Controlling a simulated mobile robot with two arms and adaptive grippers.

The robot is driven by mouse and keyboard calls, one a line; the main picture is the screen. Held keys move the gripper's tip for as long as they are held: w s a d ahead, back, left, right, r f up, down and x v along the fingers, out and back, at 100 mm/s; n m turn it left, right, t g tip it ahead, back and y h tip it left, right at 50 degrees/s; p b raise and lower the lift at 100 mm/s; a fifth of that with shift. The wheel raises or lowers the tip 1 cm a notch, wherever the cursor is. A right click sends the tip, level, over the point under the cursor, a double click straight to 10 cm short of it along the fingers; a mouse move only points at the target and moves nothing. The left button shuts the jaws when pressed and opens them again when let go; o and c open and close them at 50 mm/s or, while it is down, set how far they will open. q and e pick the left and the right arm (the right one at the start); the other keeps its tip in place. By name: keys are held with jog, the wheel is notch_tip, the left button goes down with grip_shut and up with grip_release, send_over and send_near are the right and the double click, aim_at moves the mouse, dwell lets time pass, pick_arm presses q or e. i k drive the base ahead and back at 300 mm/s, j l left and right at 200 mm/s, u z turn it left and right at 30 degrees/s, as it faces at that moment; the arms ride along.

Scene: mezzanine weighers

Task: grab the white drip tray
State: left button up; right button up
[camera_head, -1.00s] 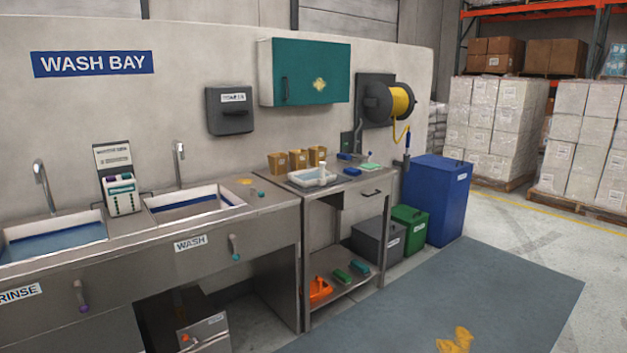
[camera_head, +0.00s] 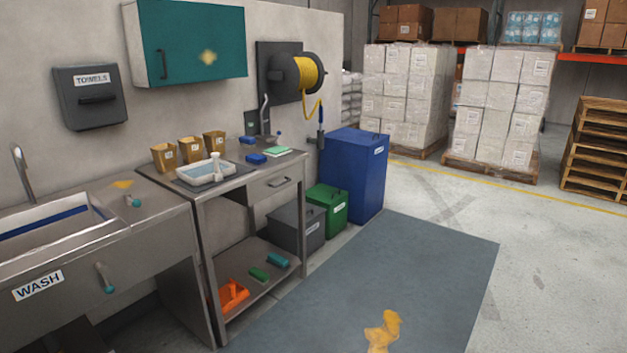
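A white tray (camera_head: 187,172), which looks like the drip tray, sits on top of the steel side table (camera_head: 236,178). A white bottle-like item (camera_head: 216,166) stands in or against its right side; I cannot tell which. The tray's inside looks pale blue. Neither of my grippers is in view.
Several tan cartons (camera_head: 190,150) stand behind the tray. Blue items (camera_head: 257,158) and a green pad (camera_head: 277,151) lie to its right. The sink (camera_head: 50,230) is at left. Grey, green and blue bins (camera_head: 350,175) stand right of the table. The floor mat (camera_head: 400,270) is largely clear.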

aim_at(201, 174)
jog(key=i+l+u, duration=0.1)
jog(key=i, duration=0.35)
jog(key=i+l+u, duration=0.15)
jog(key=i, duration=0.3)
jog(key=i+l+u, duration=0.1)
jog(key=i, duration=0.35)
jog(key=i+l+u, duration=0.15)
jog(key=i+l, duration=0.15)
jog(key=i, duration=0.15)
